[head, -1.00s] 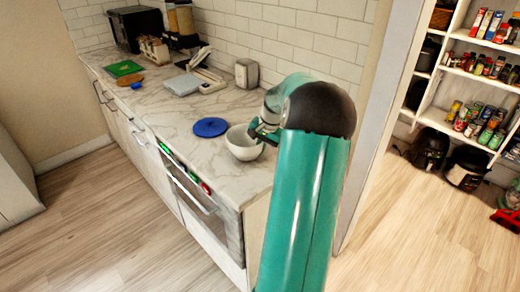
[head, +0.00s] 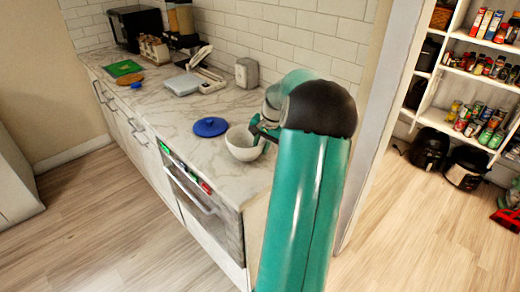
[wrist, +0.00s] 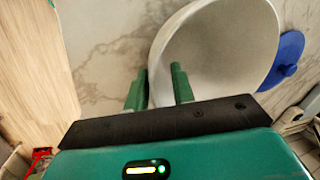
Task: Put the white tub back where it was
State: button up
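The white tub (head: 240,146) is a round, bowl-like vessel, open at the top. It stands upright on the marble counter near its right end. In the wrist view the tub (wrist: 225,50) fills the upper right. My gripper (head: 261,133) is at the tub's right rim. In the wrist view my gripper's two green fingers (wrist: 158,88) are apart, one outside the tub's wall and one over its inside, with the rim between them. I cannot tell whether either finger touches the wall.
A blue round lid (head: 210,127) lies on the counter left of the tub. A silver canister (head: 247,72) stands by the tiled wall behind. A door frame (head: 378,120) is right of my arm, with pantry shelves (head: 435,112) beyond. The counter's middle front is clear.

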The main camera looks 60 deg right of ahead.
jog(key=v, duration=1)
jog(key=shift+r, duration=0.25)
jog(key=w+a+r+n+h, duration=0.1)
jog(key=w+a+r+n, duration=0.1)
jog(key=a, duration=0.7)
jog(key=w+a+r+n, duration=0.2)
jog(key=w+a, duration=0.1)
jog(key=a, duration=0.5)
jog(key=w+a+r+n+h, duration=0.1)
jog(key=w+a+r+n, duration=0.15)
jog(key=a, duration=0.65)
jog(key=s+a+f+n, duration=0.1)
jog(key=s+a+n, duration=0.2)
jog(key=a, duration=0.5)
jog(key=s+a+f+n+t+y, duration=0.1)
jog(key=s+a+n, duration=0.2)
jog(key=s+a, duration=0.2)
jog(key=s+a+f+n+t, duration=0.1)
jog(key=s+a+n, duration=0.2)
jog(key=a, duration=0.8)
jog(key=shift+s, duration=0.95)
jog(key=shift+d, duration=0.15)
